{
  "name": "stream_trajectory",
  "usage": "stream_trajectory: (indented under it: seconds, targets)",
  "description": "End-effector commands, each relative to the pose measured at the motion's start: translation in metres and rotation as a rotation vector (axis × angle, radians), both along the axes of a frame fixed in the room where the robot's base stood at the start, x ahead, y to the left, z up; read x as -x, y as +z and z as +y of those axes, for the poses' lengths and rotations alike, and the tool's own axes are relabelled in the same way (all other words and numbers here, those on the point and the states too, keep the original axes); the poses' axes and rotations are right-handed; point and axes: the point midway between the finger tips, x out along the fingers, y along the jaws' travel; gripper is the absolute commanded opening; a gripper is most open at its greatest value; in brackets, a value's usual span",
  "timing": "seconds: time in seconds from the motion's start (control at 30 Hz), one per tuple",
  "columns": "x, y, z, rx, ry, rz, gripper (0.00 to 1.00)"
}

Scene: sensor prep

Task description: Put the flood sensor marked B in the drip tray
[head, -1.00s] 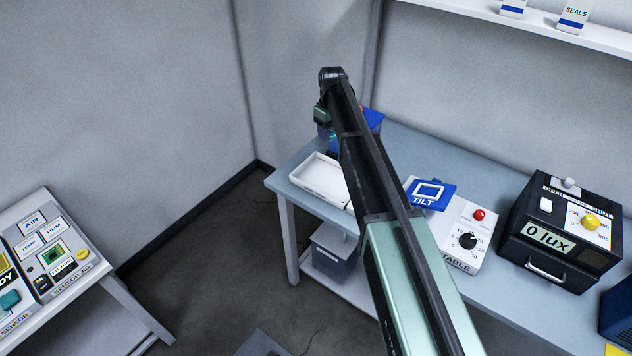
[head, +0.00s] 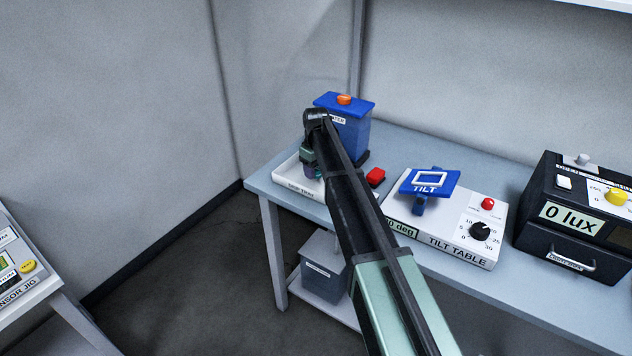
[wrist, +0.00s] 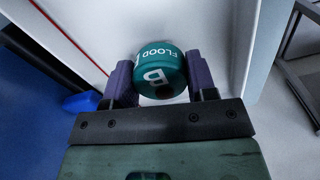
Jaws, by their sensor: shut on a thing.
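The flood sensor marked B (wrist: 160,72) is a teal round puck with white lettering, seen in the wrist view between the purple fingers of my gripper (wrist: 160,82). The gripper is shut on it. In the head view my gripper (head: 311,168) is over the white drip tray (head: 296,184) at the left end of the bench, and my arm hides part of the tray. The tray's white floor (wrist: 112,30) shows beyond the sensor in the wrist view. I cannot tell whether the sensor touches the tray floor.
A blue box-like container (head: 352,135) with an orange knob stands right behind the tray. A grey bin (head: 323,265) is on the lower shelf.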

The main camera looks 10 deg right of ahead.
Motion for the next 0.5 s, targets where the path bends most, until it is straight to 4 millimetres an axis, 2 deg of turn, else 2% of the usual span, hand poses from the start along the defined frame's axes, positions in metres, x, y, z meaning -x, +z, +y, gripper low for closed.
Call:
stream_trajectory:
  seconds: [0.03, 0.27, 0.43, 0.47, 0.5]
  targets:
    - [-0.0001, -0.0184, 0.0001, 0.000, 0.000, 0.000, 0.27]
    - [0.0000, -0.0132, 0.0000, 0.000, 0.000, 0.000, 0.27]
    - [0.0000, -0.0189, 0.0000, 0.000, 0.000, 0.000, 0.27]
    - [0.0000, -0.0171, 0.0000, 0.000, 0.000, 0.000, 0.56]
    - [0.0000, -0.0168, 0.0000, 0.000, 0.000, 0.000, 0.63]
